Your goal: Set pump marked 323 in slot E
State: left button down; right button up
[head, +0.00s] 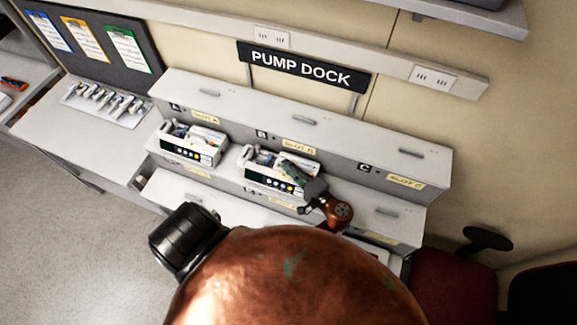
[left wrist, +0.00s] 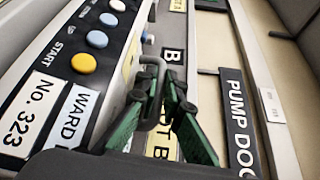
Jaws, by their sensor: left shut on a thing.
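Pump 323 (head: 262,181) is a white unit with a dark front panel, at slot B on the dock's upper step. Its label "No. 323" (left wrist: 25,112) reads clearly in the left wrist view, beside colored buttons. My left gripper (head: 291,170) is at the pump's right side, its green fingers shut on the grey handle (left wrist: 159,72). I cannot tell whether the pump rests on the step or is slightly raised. Slot E, on the lower step below B, is largely hidden by the pump and my arm. My right gripper is out of view.
Another pump (head: 192,146) stands at slot A on the left. Slot C (head: 405,181) on the right looks empty. The "PUMP DOCK" sign (head: 302,66) stands behind. A red chair (head: 455,285) is at the lower right. My own arm covers the lower middle.

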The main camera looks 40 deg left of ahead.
pick_arm(q)
jog(key=shift+f+b, duration=0.45)
jog(key=shift+f, duration=0.1)
dwell(1.1)
jog(key=c, duration=2)
grip_release()
jog(key=shift+f, duration=0.15)
